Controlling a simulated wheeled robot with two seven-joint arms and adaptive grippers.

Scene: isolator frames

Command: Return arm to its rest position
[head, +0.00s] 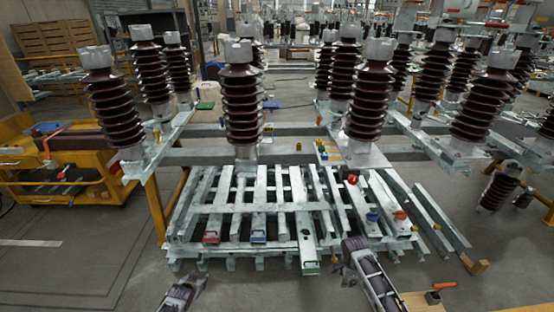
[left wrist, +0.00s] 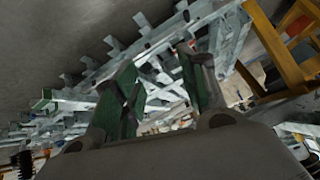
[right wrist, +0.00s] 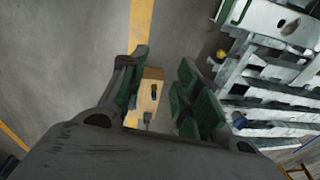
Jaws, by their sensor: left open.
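My left gripper (head: 186,285) is low in the head view, in front of the slatted metal frame stack and apart from it. In the left wrist view its two green-padded fingers (left wrist: 158,60) stand apart with nothing held between them. My right gripper (head: 352,245) is at the front right corner area of the stack in the head view. I cannot tell its exact gap to the metal there. In the right wrist view its fingers (right wrist: 157,75) are apart and empty. A wooden board (right wrist: 150,95) shows beyond them.
The slatted grey metal stack (head: 240,222) carries small coloured clamps. Brown ribbed insulators (head: 241,105) stand behind on beams. A yellow cart (head: 45,165) is at left. An orange-handled tool (head: 440,287) lies front right. Floor at front left is clear.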

